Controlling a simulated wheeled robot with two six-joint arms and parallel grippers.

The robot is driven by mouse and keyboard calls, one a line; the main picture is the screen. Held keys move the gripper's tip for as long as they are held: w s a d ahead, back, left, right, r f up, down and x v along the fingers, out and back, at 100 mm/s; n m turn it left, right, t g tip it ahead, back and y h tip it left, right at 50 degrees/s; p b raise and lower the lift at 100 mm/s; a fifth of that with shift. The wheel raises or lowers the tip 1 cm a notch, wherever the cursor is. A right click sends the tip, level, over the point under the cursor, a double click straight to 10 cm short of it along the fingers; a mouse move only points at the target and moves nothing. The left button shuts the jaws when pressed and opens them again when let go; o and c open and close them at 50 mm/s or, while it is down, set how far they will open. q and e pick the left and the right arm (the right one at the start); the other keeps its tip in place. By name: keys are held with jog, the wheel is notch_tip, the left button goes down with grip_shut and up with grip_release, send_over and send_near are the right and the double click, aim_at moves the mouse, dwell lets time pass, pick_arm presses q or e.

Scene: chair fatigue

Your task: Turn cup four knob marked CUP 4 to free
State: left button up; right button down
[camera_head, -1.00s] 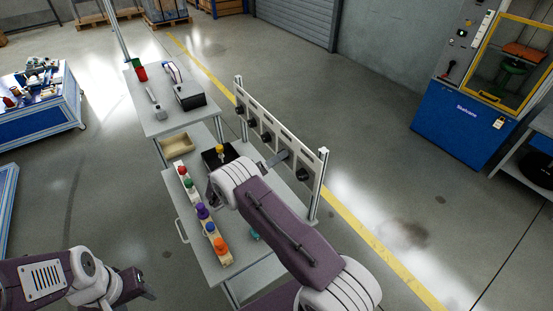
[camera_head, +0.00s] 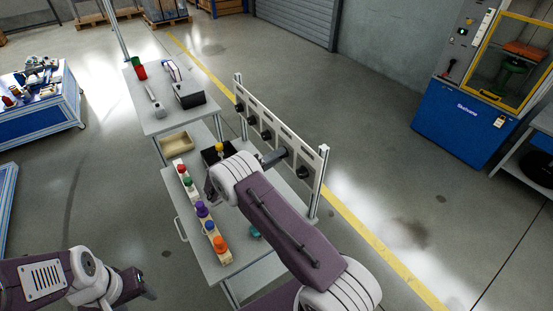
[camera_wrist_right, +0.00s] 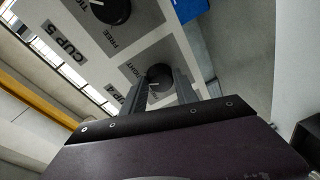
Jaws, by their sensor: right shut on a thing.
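The CUP 4 knob (camera_wrist_right: 160,76) is a round black dial on a grey plate of the pale panel (camera_head: 321,165). Its label, partly hidden by a finger, ends in "4". TIGHT is partly readable beside it; its FREE mark is not visible. A light mark shows on the knob, but its exact direction is unclear. My right gripper (camera_wrist_right: 160,88) is shut on this knob, one finger on each side. In the head view my right gripper (camera_head: 273,158) reaches the panel's near face. My left gripper (camera_head: 143,289) hangs low at the left, away from the panel; its jaw opening is unclear.
The CUP 5 knob (camera_wrist_right: 110,10) sits close by on the same panel. The grey cart (camera_head: 232,270) below carries a row of colored-topped pieces (camera_head: 202,210), a black box (camera_head: 207,156) and a beige tray (camera_head: 176,143). Open floor lies behind the panel.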

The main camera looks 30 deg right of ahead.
jog(key=shift+w+r+n+g+y+b, duration=0.2)
jog(key=shift+n+g, duration=0.25)
jog(key=shift+n, duration=1.65)
jog(key=shift+s+f+n+g+y+b, duration=0.1)
jog(key=shift+n+g+b, duration=0.25)
jog(key=shift+n, duration=1.75)
jog(key=shift+w+r+n+g+y+b, duration=0.15)
jog(key=shift+n+g, duration=0.35)
jog(key=shift+n, duration=1.6)
jog(key=c, duration=0.9)
grip_release()
jog(key=shift+c, duration=0.2)
jog(key=a+r+b, duration=0.1)
jog(key=a, duration=0.8)
jog(key=shift+s+r, duration=0.15)
jog(key=shift+s, duration=0.15)
